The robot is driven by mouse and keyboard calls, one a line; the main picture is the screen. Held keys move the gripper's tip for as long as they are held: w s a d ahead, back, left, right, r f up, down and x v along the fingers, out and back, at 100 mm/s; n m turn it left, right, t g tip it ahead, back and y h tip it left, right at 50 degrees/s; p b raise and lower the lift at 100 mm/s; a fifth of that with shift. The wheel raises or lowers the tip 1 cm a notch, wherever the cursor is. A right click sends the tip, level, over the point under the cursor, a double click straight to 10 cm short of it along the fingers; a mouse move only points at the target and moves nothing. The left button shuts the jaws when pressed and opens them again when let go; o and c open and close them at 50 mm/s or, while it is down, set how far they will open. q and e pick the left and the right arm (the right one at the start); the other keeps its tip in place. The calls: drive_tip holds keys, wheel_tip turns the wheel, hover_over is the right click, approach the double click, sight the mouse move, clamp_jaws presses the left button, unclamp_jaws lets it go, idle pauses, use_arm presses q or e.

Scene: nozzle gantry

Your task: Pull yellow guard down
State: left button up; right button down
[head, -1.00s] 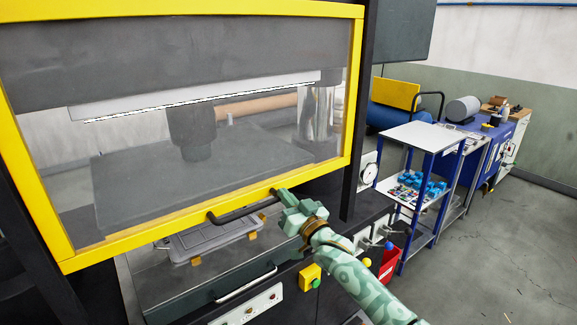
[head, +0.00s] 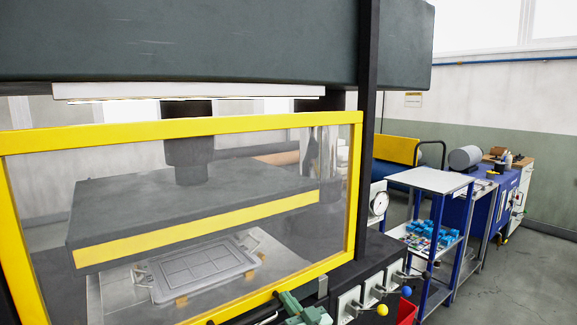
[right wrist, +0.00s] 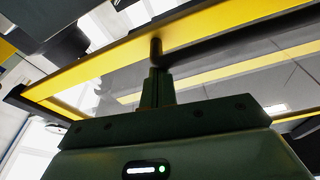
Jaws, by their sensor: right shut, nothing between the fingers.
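The yellow guard (head: 185,132) is a yellow frame with a clear panel, across the front of the press in the head view. The grey upper plate and tray show through its panel, and its lower rail (head: 262,300) runs near the bottom of the picture. My right gripper (head: 287,303) is at that lower rail, beside the dark handle, mostly cut off by the picture's edge. In the right wrist view my right gripper (right wrist: 157,84) is shut, its fingertips at a dark handle post (right wrist: 156,50) below the yellow rail. My left gripper is not in view.
The grey tray (head: 205,268) lies on the press bed behind the panel. A dark upright (head: 368,90) stands right of the guard. Levers with coloured knobs (head: 382,309) and a gauge (head: 379,203) are at the right. A blue-framed shelf cart (head: 430,181) stands farther right.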

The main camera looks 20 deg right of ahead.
drive_tip(key=shift+s+f, duration=0.1)
drive_tip(key=shift+f, duration=0.3)
wheel_tip(320, 180, up, 6)
drive_tip(key=p, duration=0.5)
drive_tip(key=w+d+f+v, duration=0.1)
drive_tip(key=v, duration=0.9)
wheel_tip(320, 180, down, 15)
drive_tip(key=s+d+n+g+h, duration=0.2)
drive_tip(key=d+g+h, duration=0.1)
drive_tip(key=g, duration=0.1)
drive_tip(key=s+d+f+g+h+b, duration=0.1)
drive_tip(key=s+f+g, duration=0.2)
drive_tip(key=s+f, duration=0.5)
drive_tip(key=s+d+f+g+h+b, duration=0.1)
drive_tip(key=s+f+g, duration=0.3)
drive_tip(key=f, duration=0.8)
drive_tip(key=s+f+g+h+b, duration=0.1)
drive_tip(key=s+f+g, duration=0.1)
drive_tip(key=s+f, duration=0.6)
drive_tip(key=s+f+g+b, duration=0.15)
drive_tip(key=s+f, duration=0.35)
drive_tip(key=s, duration=0.7)
drive_tip(key=s+a+f+g, duration=0.1)
drive_tip(key=s+f+g, duration=0.1)
drive_tip(key=s, duration=0.8)
drive_tip(key=s+a+f+g+b, duration=0.1)
drive_tip(key=s+f+g, duration=0.1)
drive_tip(key=s, duration=0.8)
drive_tip(key=shift+s+f, duration=0.3)
drive_tip(key=shift+f, duration=0.3)
